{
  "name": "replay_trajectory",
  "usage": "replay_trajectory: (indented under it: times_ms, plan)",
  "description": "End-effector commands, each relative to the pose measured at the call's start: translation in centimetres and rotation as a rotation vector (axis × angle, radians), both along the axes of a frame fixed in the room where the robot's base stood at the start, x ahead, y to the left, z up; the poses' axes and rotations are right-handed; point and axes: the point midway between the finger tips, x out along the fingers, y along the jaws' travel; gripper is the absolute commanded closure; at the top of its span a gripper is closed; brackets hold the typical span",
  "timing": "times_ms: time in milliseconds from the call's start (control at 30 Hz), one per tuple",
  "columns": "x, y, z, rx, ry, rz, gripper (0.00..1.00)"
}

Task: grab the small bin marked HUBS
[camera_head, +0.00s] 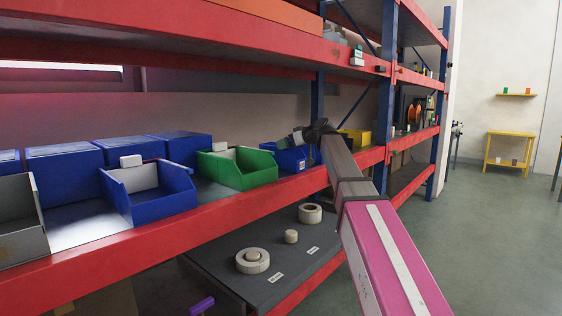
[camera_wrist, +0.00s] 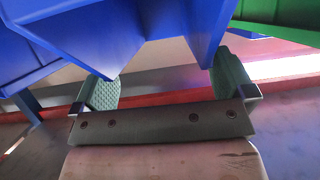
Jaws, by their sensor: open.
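My gripper (camera_head: 292,139) is at shelf height, at the front of a small blue bin (camera_head: 290,158) that stands right of the green bin. In the wrist view my gripper (camera_wrist: 166,85) has its two greenish fingers wide apart. A blue bin (camera_wrist: 150,20) fills the top of that view, with a pointed lower part reaching down to the gap between the fingers. Nothing is clamped. No HUBS marking can be read in either view, so I cannot tell which bin carries it. My arm hides part of the shelf beyond the small blue bin.
A green bin (camera_head: 238,168) and an open blue bin (camera_head: 150,190) stand to the left on the red-edged shelf. A yellow bin (camera_head: 357,137) is to the right. A grey bin (camera_head: 18,220) is at far left. White rings (camera_head: 252,260) lie on the lower shelf.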

Motion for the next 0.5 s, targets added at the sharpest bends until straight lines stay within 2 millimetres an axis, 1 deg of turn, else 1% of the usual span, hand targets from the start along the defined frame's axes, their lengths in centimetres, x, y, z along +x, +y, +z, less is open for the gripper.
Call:
replay_trajectory:
  times_ms: [33, 133, 367, 400, 467, 500]
  plan:
    - [0.6, 0.6, -0.4, 0.0, 0.0, 0.001, 0.0]
    - [1.2, 1.6, -0.8, -0.001, 0.001, 0.001, 0.0]
    - [1.3, 1.8, -1.0, 0.0, 0.0, 0.0, 0.0]
    - [1.2, 1.8, -1.0, 0.0, 0.0, 0.0, 0.03]
    - [1.2, 1.8, -0.9, 0.0, 0.0, 0.0, 0.23]
    - [1.2, 1.8, -0.9, 0.0, 0.0, 0.0, 0.36]
